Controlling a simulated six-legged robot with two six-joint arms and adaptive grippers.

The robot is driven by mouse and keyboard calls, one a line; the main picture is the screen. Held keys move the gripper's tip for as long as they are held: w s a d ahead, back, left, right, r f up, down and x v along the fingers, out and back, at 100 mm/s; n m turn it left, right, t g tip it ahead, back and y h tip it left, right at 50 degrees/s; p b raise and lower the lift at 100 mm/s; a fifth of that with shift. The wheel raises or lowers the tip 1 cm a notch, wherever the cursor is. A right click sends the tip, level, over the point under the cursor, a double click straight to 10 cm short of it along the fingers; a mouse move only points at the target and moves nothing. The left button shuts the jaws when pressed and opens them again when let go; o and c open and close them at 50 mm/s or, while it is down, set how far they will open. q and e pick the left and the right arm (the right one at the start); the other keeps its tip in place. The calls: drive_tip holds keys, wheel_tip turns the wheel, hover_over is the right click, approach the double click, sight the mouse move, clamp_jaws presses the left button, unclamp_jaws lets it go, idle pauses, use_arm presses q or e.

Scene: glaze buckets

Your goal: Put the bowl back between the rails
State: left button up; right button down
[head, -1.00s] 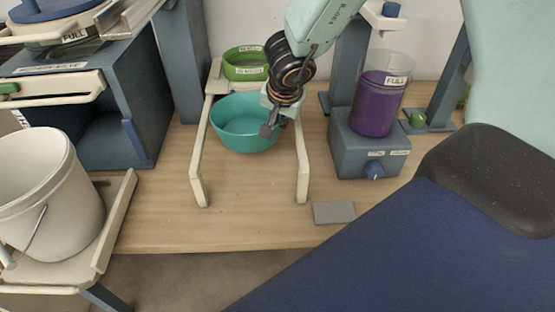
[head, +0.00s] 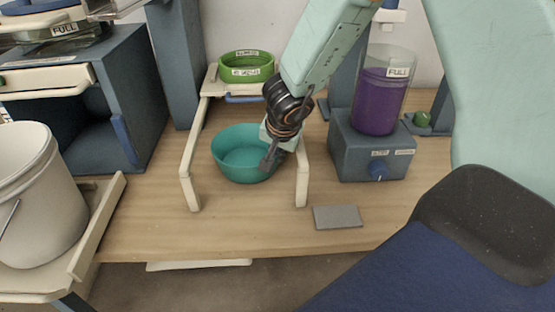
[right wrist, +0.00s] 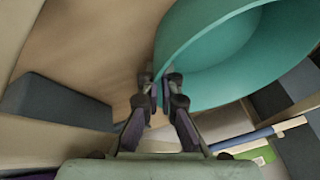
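The teal bowl (head: 235,165) is upright between the two cream rails (head: 188,165) (head: 302,180) on the wooden table. In the right wrist view its wall (right wrist: 205,50) fills the upper right. My right gripper (head: 268,163) is at the bowl's right side, inside the right rail. In the right wrist view its fingertips (right wrist: 163,92) are close together on the bowl's rim, pinching it. I cannot tell whether the bowl's base touches the table. My left gripper is not in view.
A green bowl (head: 246,72) sits on a cream shelf behind the rails, above a blue bar (head: 245,99). A blue-grey box with a purple-filled container (head: 378,105) stands right. A grey plate (head: 337,217) lies front right. A white bucket (head: 35,200) stands left.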

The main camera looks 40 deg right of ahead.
drive_tip(key=shift+w+f, duration=0.2)
drive_tip(key=shift+w, duration=0.05)
drive_tip(key=shift+s, duration=0.3)
drive_tip(key=c, duration=1.8)
unclamp_jaws()
drive_tip(key=shift+w+f, duration=0.2)
drive_tip(key=shift+o, duration=1.4)
drive_tip(key=shift+s, duration=0.1)
drive_tip(key=shift+r, duration=0.1)
drive_tip(key=p+v, duration=0.6)
drive_tip(key=v, duration=0.6)
drive_tip(key=shift+r+p, duration=0.3)
drive_tip(key=shift+p, duration=0.05)
